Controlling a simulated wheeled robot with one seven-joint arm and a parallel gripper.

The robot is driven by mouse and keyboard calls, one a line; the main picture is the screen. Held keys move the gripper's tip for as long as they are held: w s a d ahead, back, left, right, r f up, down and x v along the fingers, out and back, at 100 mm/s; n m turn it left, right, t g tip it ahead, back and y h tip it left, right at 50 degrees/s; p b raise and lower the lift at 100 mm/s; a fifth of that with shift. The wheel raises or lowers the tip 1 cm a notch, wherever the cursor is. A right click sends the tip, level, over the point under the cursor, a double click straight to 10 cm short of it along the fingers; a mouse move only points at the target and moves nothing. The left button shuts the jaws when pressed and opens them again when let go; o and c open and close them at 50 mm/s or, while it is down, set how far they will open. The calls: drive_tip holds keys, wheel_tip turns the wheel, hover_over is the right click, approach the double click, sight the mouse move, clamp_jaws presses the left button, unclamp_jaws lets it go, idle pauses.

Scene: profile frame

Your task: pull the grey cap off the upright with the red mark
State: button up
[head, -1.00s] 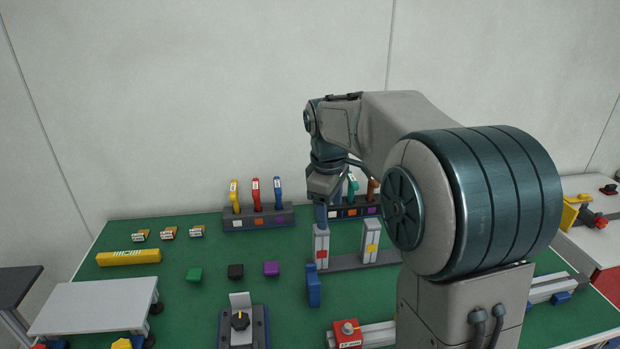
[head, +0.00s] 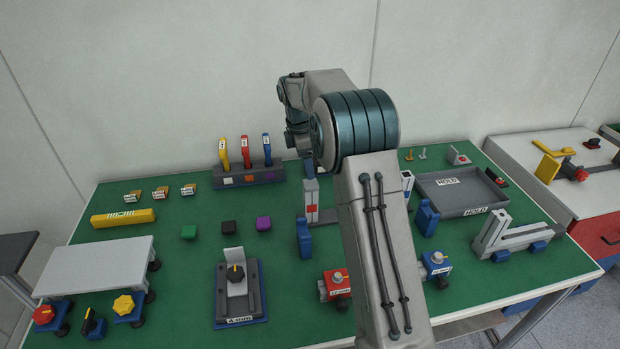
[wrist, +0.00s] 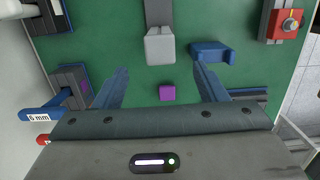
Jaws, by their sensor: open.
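The upright with the red mark (head: 311,208) stands on the green table, partly hidden by my arm in the head view. In the wrist view, a pale grey block-shaped top (wrist: 160,47), apparently this upright's, lies beyond the fingertips, toward the upper middle. The red mark is not visible there, and I cannot make out a seam between cap and post. My gripper (wrist: 160,86) is open, its two blue fingers wide apart with nothing held. The head view mostly hides my gripper behind my arm; it is close above the upright.
A purple block (wrist: 167,93) shows between the fingers, down on the table. A blue bracket (wrist: 212,52) stands close to the right finger; it also shows in the head view (head: 304,239). A tool rack (head: 238,177) stands at the back. My arm hides the yellow-marked upright.

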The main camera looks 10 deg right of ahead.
sight(310, 183)
drive_tip(key=f, duration=0.5)
drive_tip(key=d+f+p, duration=0.1)
drive_tip(key=f, duration=0.1)
drive_tip(key=shift+f, duration=0.35)
drive_tip(key=c, duration=1)
